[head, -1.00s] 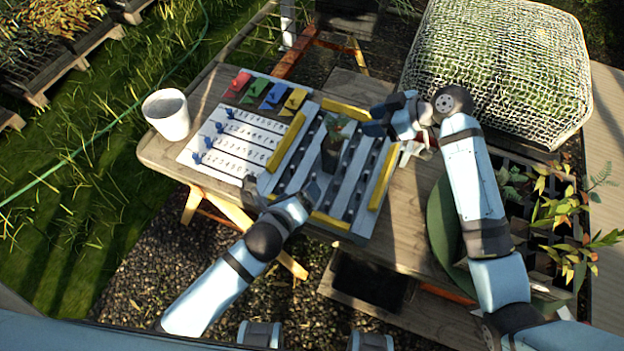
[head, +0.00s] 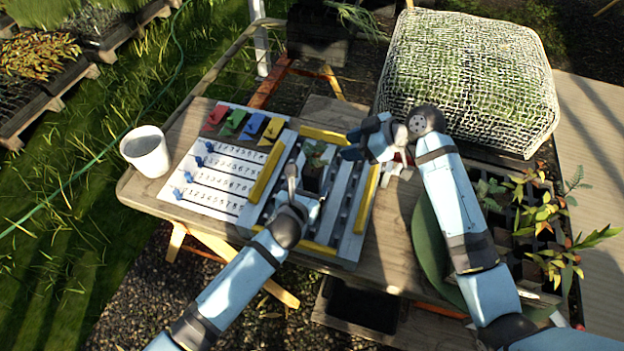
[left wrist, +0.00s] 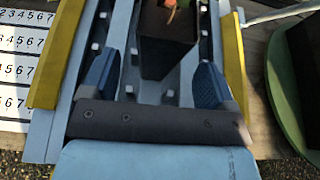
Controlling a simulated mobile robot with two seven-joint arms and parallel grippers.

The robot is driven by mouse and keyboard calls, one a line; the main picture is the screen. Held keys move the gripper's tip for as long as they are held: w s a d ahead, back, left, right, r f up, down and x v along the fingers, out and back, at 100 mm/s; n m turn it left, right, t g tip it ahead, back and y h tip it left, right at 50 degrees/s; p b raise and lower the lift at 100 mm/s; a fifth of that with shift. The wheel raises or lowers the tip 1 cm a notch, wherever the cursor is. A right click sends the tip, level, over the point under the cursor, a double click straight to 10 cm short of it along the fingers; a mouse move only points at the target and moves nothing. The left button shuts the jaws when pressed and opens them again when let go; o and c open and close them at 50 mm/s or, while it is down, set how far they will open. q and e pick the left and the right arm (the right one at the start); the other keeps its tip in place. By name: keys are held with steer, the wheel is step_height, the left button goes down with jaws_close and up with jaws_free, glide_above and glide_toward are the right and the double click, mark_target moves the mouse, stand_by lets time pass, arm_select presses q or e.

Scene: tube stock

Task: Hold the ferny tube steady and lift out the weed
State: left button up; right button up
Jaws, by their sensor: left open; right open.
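A dark, square tube (head: 310,180) with green leaves (head: 315,153) at its top stands in the slotted rack (head: 352,247). In the left wrist view the dark tube (left wrist: 168,52) shows at top centre, with a bit of orange-red at its cut-off top. I cannot tell the weed from the fern. My left gripper (head: 304,188) is open just on the near side of the tube; its blue fingers (left wrist: 158,72) are spread to either side, apart from it. My right gripper (head: 350,143) is open and empty, just right of the leaves.
A number board (head: 200,203) with coloured tags lies left of the rack, by a white cup (head: 146,152). Yellow bars (head: 366,198) edge the rack. A netted bale (head: 470,80) stands behind; potted plants and a green disc (head: 428,240) are at right.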

mark_target(310, 184)
arm_select(q)
steer(key=shift+x, duration=2.6)
steer(key=c, duration=1.1)
arm_select(e)
steer(key=shift+c, duration=0.3)
